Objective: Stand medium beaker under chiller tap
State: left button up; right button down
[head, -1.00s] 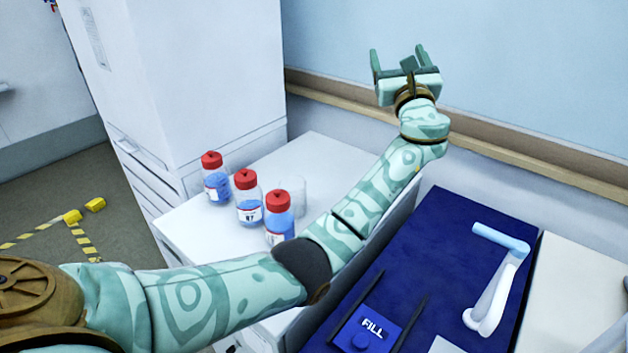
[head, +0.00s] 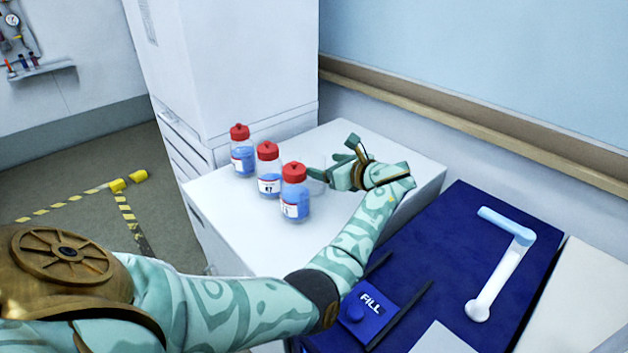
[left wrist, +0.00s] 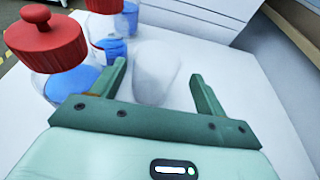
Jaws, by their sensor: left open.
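The clear beaker (left wrist: 157,72) stands on the white cabinet top. In the left wrist view it is between and just beyond the fingers of my left gripper (left wrist: 158,80). In the head view the beaker (head: 317,182) is faint and partly hidden by my left gripper (head: 331,160), which is open and low over the cabinet. I cannot tell whether the fingers touch it. The pale blue and white chiller tap (head: 503,265) rises from the dark blue chiller top (head: 450,235) at the right. My right gripper is not in view.
Several red-capped bottles of blue liquid, among them the nearest bottle (head: 295,195), stand in a row just left of my gripper. A blue FILL pad (head: 365,308) between two dark rails lies on the chiller. A tall white unit (head: 235,70) stands behind the bottles.

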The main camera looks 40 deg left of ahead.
aim_at(304, 161)
pick_arm(q)
jog(key=x, duration=0.1)
jog(key=b+x, duration=0.1)
jog(key=x, duration=0.3)
jog(key=shift+s+f+b, duration=0.15)
jog(key=shift+f+b, duration=0.15)
jog(key=shift+b, duration=0.05)
jog(key=shift+a+f, duration=0.1)
jog(key=shift+a, duration=0.2)
jog(key=c, duration=0.9)
jog(key=shift+o, duration=0.2)
jog(key=shift+r, duration=0.2)
